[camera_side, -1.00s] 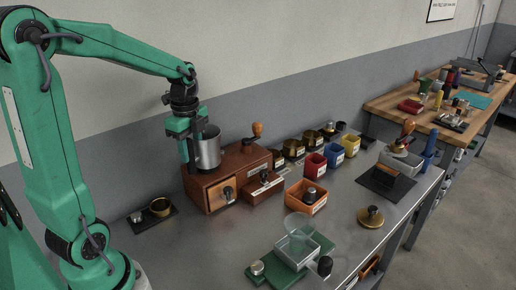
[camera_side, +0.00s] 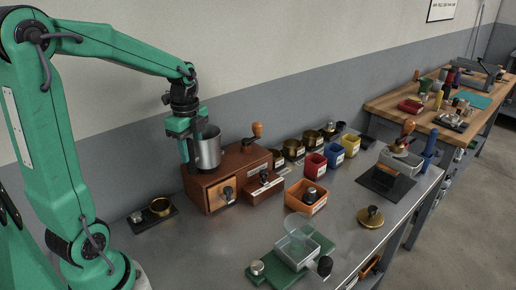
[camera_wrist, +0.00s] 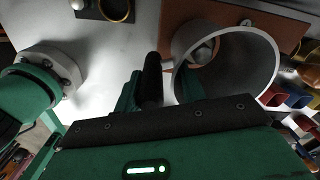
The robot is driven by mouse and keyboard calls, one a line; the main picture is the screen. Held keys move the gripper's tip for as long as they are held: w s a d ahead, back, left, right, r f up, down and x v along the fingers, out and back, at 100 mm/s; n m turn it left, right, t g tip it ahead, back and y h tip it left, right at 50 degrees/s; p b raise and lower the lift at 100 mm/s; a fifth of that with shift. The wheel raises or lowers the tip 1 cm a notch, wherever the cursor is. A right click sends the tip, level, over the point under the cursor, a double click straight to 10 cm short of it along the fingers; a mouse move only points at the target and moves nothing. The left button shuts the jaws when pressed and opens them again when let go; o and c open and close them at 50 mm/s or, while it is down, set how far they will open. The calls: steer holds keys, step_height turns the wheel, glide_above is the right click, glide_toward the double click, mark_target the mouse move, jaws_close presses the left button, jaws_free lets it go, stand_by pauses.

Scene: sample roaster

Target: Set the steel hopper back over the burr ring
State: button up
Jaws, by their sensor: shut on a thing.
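The steel hopper (camera_side: 208,148) is a grey, open-topped cylinder, upright at the left end of the wooden grinder box (camera_side: 229,181). My gripper (camera_side: 187,150) is on its left side, shut on the hopper's dark side handle (camera_wrist: 150,75). The wrist view looks into the hopper (camera_wrist: 262,62); a small silvery dome (camera_wrist: 203,48) and some brown show through its lower opening. The burr ring cannot be clearly made out. I cannot tell whether the hopper's bottom rests on the box or hangs just above it.
An orange-knobbed crank (camera_side: 256,131) stands behind the hopper on the right. A dark tray with a brass ring (camera_side: 160,207) lies front left. Red (camera_side: 315,165), blue (camera_side: 334,154) and yellow (camera_side: 350,145) bins and an orange box (camera_side: 306,197) are to the right.

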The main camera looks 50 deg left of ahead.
mark_target(190, 139)
steer(key=shift+f, duration=1.15)
stand_by(0.4)
steer(key=o, duration=1.1)
steer(key=shift+o, duration=0.2)
steer(key=shift+r, duration=0.15)
steer(key=shift+r, duration=3.8)
steer(key=shift+s+d+r+n, duration=0.15)
steer(key=shift+d+n, duration=0.15)
steer(key=shift+d, duration=0.15)
steer(key=s+d+n+t, duration=0.5)
steer(key=s+d+n, duration=0.3)
steer(key=d+n, duration=0.5)
steer(key=shift+s+r+t, duration=0.3)
steer(key=shift+s, duration=0.1)
